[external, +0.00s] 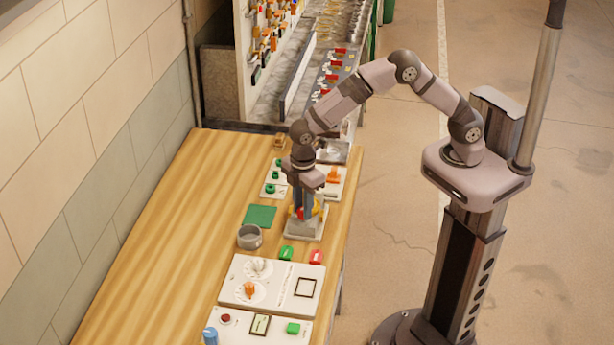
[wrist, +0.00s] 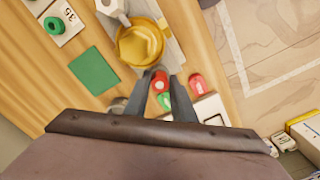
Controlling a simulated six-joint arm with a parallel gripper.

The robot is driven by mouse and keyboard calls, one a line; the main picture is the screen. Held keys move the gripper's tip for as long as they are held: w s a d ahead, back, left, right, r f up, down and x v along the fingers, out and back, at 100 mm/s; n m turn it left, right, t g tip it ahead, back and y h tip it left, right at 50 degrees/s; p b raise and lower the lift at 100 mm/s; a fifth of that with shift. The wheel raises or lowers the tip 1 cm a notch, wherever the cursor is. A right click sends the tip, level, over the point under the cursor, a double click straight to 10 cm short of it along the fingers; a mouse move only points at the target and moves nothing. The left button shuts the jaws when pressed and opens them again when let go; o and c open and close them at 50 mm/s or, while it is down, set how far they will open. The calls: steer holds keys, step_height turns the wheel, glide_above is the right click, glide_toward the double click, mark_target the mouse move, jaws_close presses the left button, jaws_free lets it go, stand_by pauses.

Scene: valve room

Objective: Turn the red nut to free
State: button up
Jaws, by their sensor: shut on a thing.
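The red nut (wrist: 160,82) shows between my fingertips in the wrist view, next to a yellow round part (wrist: 138,44) on a grey base plate (wrist: 171,54). In the external view, the nut (external: 300,212) is a small red patch at the fingers, with the yellow part (external: 319,209) beside it. My gripper (external: 303,210) points down over the grey base and is shut on the nut. It also shows in the wrist view (wrist: 163,80). The fingers hide part of the nut, so its exact turn cannot be told.
A green mat (external: 260,216) and a grey cup (external: 249,237) lie to the left. Green (external: 287,253) and red (external: 316,256) blocks sit in front, before a white panel with knobs (external: 270,281). Panels with green rings (external: 270,187) stand behind. The table's left side is clear.

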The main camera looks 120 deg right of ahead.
steer(key=shift+w+n, duration=0.1)
steer(key=shift+n, duration=0.5)
steer(key=o, duration=0.8)
steer(key=shift+r+b, duration=1.25)
steer(key=shift+r, duration=2.5)
steer(key=shift+a, duration=0.1)
